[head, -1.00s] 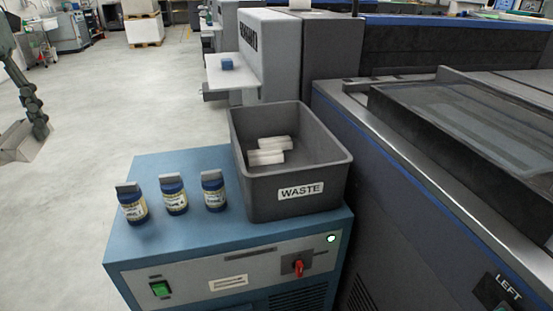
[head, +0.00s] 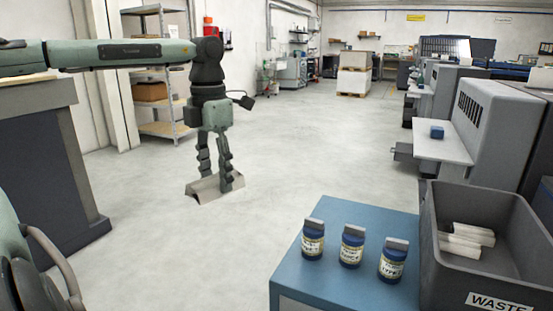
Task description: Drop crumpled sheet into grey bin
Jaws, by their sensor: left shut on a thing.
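The grey bin (head: 440,230), with a white WASTE label, stands on the blue cabinet at the lower right, cut off by the picture edge. Several white pieces lie in it. My left gripper (head: 217,178) points down left of the middle of the view and is shut on the crumpled sheet (head: 207,192), a pale grey, folded-looking piece. The sheet hangs in the air in front of the floor, well to the left of the bin. The fingers cover part of it. My right gripper is out of view.
Three blue jars with grey lids, left (head: 312,240), middle (head: 351,246) and right (head: 392,262), stand on the blue cabinet (head: 300,278) left of the bin. A dark counter (head: 50,160) is at the left and a shelf rack (head: 160,90) behind. Open floor lies between.

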